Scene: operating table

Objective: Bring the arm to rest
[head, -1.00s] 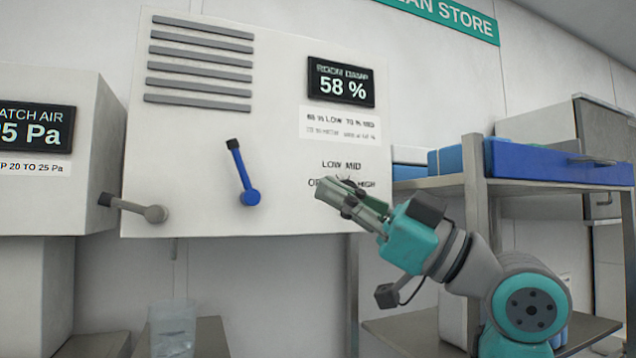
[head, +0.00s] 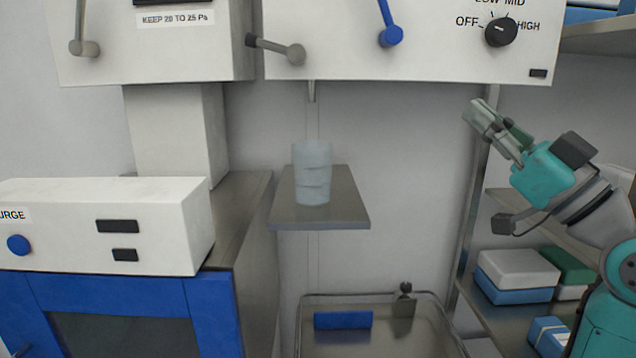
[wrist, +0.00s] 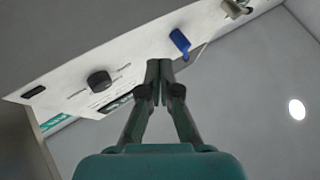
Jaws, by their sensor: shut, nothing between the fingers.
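My gripper (head: 474,112) is at the right in the head view, raised and tilted up to the left. It shows against the bare wall just below the white panel's lower edge, apart from it. In the wrist view my gripper (wrist: 160,68) has its two fingers together with nothing between them. The white panel (head: 430,62) carries a black dial (head: 501,32) marked OFF, LOW, MID and HIGH, which also shows in the wrist view (wrist: 99,81). A blue lever (head: 390,28) is left of it; its blue part shows in the wrist view (wrist: 180,42).
A small shelf (head: 345,212) holds stacked clear cups (head: 312,175). Below is a metal tray (head: 435,335) with a blue block (head: 343,320). A rack (head: 468,220) with boxes (head: 515,270) stands close behind my arm. Open space lies between the cups and my gripper.

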